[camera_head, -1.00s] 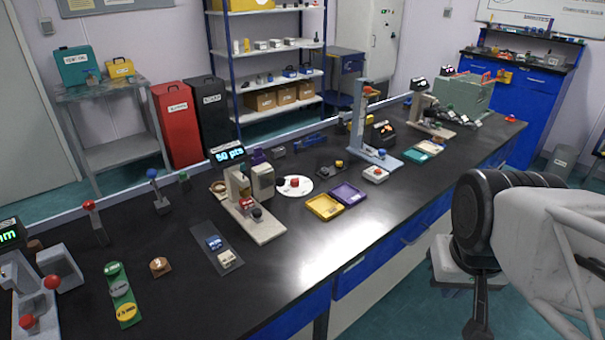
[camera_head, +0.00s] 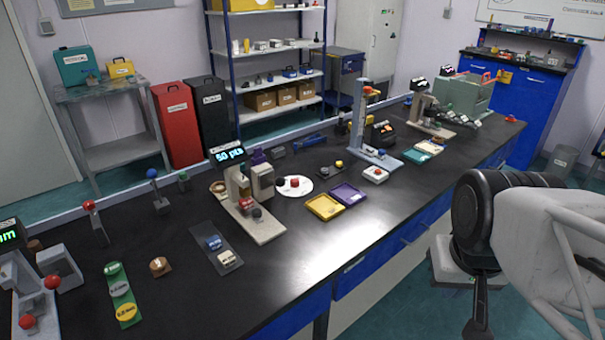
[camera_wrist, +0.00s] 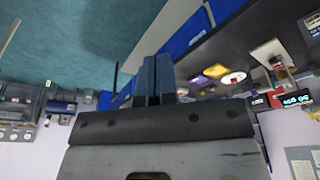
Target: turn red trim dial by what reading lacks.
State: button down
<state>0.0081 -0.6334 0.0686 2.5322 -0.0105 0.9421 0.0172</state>
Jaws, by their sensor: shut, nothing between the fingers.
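A red knob (camera_head: 294,183) stands on a round white plate like a dial on the black bench, right of the rheometer-like instrument. Its white plate also shows in the wrist view (camera_wrist: 232,78). The instrument (camera_head: 240,190) has a grey-beige body and a lit display (camera_head: 228,154) that appears to read "50 pts". The display also shows in the wrist view (camera_wrist: 296,98), upside down. Another red knob (camera_head: 246,204) sits on the instrument's base, beside a dark one. My gripper (camera_wrist: 158,62) is shut and empty, apart from the bench and all knobs.
A yellow tray (camera_head: 324,207) and a purple tray (camera_head: 349,194) lie in front of the white plate. A dark mat (camera_head: 216,247) with blue and cream blocks lies left of them. A blue-grey stand (camera_head: 358,130) rises behind. The bench's front right stretch is clear.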

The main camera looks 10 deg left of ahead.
jog(key=c, duration=1.8)
grip_release()
